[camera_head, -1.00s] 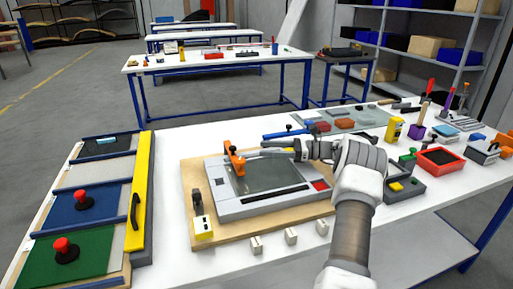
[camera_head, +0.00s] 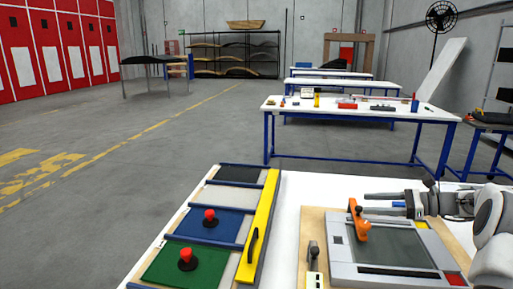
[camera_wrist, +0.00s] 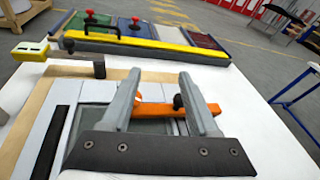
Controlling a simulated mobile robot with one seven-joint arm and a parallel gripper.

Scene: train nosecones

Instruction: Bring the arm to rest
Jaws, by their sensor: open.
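My gripper (camera_head: 366,203) is at the right of the head view, above a grey frame (camera_head: 345,265) that lies on a wooden board. In the wrist view its two fingers (camera_wrist: 158,100) are apart with nothing held between them. An orange clamp piece (camera_head: 358,220) stands at the frame's far left corner. It shows beyond and below the fingers in the wrist view (camera_wrist: 165,110). I cannot tell whether the fingers touch it. Most of my arm is cut off at the right edge of the head view.
Left of the frame is a board with green (camera_head: 190,264) and blue (camera_head: 209,226) panels, red knobs and a yellow bar (camera_head: 259,226). A small upright toggle clamp (camera_head: 313,258) stands at the wooden board's left. Other tables (camera_head: 360,115) stand behind, with open floor at the left.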

